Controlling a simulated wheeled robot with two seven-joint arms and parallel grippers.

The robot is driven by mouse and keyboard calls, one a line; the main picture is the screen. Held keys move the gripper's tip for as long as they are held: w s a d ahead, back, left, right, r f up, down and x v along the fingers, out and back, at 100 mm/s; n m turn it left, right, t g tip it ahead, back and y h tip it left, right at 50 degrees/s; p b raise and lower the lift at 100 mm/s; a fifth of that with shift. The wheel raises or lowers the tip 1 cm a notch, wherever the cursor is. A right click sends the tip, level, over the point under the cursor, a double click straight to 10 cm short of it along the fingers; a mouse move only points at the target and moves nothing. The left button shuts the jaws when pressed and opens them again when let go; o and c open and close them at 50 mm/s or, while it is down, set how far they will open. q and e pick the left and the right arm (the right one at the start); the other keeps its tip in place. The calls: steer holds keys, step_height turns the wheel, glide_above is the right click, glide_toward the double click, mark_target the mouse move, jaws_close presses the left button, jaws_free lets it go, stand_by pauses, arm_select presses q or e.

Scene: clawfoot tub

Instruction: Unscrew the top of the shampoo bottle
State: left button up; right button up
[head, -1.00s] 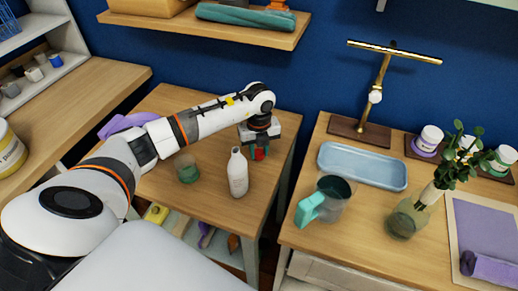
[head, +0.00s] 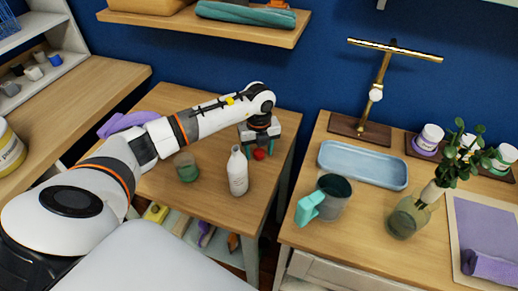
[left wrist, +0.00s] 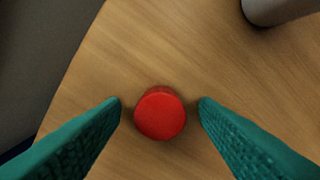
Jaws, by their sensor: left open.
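The white shampoo bottle (head: 237,172) stands upright on the small wooden table, its narrow neck bare of any red top. The lower part of a pale round object, likely this bottle, shows at the top right of the left wrist view (left wrist: 278,8). The red cap (head: 259,154) lies on the wood behind and right of the bottle. In the left wrist view the cap (left wrist: 160,113) sits between the teal fingers, with a gap on each side. My left gripper (head: 259,149) is open around it. My right gripper is not in view.
A green glass jar (head: 187,168) stands left of the bottle. The small table's (head: 215,208) front area is clear. Across a gap, the right table holds a blue tray (head: 362,165), a pitcher with a teal handle (head: 333,190) and a vase (head: 407,218).

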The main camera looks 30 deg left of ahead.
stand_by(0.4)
arm_select(q)
steer(key=shift+r+p, duration=3)
steer(key=shift+r, duration=1.05)
steer(key=shift+w+r, duration=0.1)
steer(key=shift+r, duration=0.25)
step_height(320, 180, up, 11)
steer(key=b, duration=0.2)
